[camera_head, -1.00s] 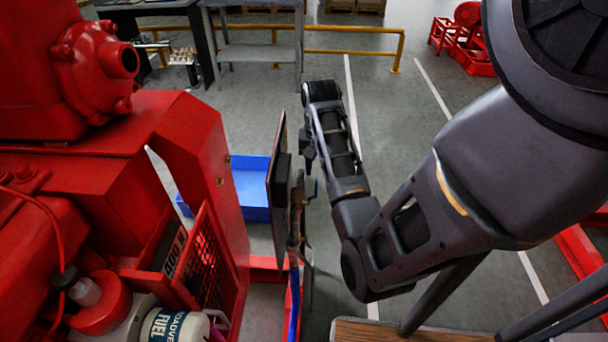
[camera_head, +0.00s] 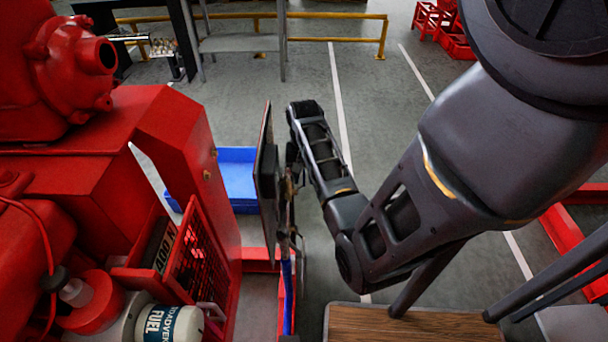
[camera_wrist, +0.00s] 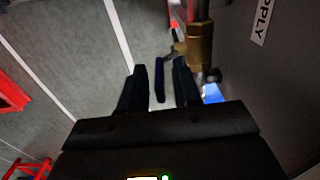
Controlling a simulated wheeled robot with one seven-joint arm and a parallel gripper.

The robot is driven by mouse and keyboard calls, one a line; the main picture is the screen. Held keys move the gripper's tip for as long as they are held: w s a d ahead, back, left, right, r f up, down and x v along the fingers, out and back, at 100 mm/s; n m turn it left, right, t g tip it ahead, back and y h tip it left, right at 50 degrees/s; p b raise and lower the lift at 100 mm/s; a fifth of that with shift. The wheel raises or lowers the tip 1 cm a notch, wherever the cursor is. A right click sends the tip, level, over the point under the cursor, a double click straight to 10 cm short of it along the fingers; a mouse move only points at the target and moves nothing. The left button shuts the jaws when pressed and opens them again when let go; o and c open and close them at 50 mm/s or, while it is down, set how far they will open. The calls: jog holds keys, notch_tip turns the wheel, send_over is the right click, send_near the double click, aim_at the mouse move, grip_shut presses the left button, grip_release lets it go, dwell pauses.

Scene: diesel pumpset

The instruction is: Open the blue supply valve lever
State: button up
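In the wrist view, the blue valve lever (camera_wrist: 160,80) shows as a narrow, dark blue bar hanging at the brass valve body (camera_wrist: 199,45). My gripper (camera_wrist: 159,66) is open, its two black fingers on either side of the lever in the picture, with a visible gap to each. I cannot tell how deep the lever sits between them. A white label ending in "PPLY" (camera_wrist: 262,20) is on the grey panel (camera_wrist: 275,80) right of the valve. In the head view, the panel (camera_head: 265,165) is nearly edge-on; my gripper beside it is too hidden and dark to make out.
The red pumpset (camera_head: 185,150) fills the left side of the head view. A blue bin (camera_head: 238,180) stands on the floor behind the panel. A wooden-topped table (camera_head: 410,325) is at the front. Open floor (camera_head: 375,110) lies right of the panel.

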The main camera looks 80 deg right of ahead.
grip_shut()
dwell(0.3)
